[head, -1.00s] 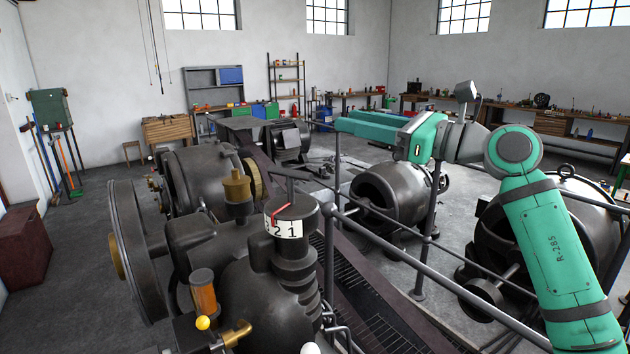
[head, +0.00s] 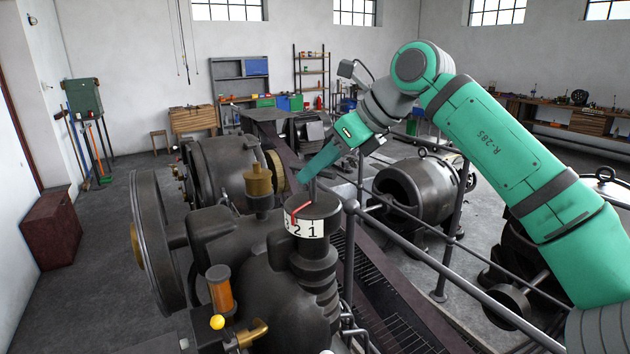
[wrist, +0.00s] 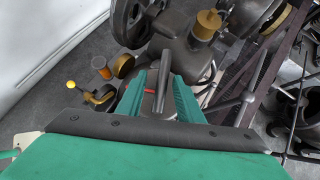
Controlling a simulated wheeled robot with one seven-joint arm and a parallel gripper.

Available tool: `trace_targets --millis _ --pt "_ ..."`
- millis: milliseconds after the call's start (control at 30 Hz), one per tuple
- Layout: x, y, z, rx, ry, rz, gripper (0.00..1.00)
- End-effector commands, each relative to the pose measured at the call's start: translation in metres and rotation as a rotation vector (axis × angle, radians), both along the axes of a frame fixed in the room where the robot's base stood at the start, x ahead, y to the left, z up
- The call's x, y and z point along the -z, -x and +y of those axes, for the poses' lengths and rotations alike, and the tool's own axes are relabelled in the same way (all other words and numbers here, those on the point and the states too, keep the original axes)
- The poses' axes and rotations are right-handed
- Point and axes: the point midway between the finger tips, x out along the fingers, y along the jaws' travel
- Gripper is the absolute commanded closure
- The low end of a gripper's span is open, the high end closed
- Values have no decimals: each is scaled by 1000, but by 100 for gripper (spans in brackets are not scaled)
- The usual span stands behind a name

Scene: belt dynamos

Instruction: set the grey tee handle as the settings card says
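The grey tee handle (head: 313,188) stands on top of a dark upright cylinder (head: 313,255) on the near machine. A white number band (head: 305,226) on the cylinder shows 2 and 1, with a partly hidden figure to their left. A red pointer (head: 298,211) reaches the band's upper edge, left of the 2. My gripper (head: 306,178) is at the handle, reaching down from the right. In the wrist view, the handle's dark bar (wrist: 164,68) runs between the two teal fingers, which are apart with gaps beside it. I cannot make out a settings card.
A grey railing (head: 440,260) runs close to the right of the cylinder. A brass cup (head: 258,181) and an amber oiler (head: 220,290) stand on the machine to its left. A yellow knob (head: 217,322) sits at the front. More dynamos stand behind the railing.

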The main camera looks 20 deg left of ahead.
Motion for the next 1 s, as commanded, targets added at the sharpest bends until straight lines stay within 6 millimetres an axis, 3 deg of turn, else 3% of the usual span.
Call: trace_targets --millis 333,767,900,933,1000 --pt "37 -11 33 3 -1 1 67" --pt "43 -14 38 6 -2 -1 67" --pt "43 -14 37 6 -2 -1 95" --pt "43 -14 37 6 -2 -1 100" --pt "43 -13 38 5 -2 0 100"
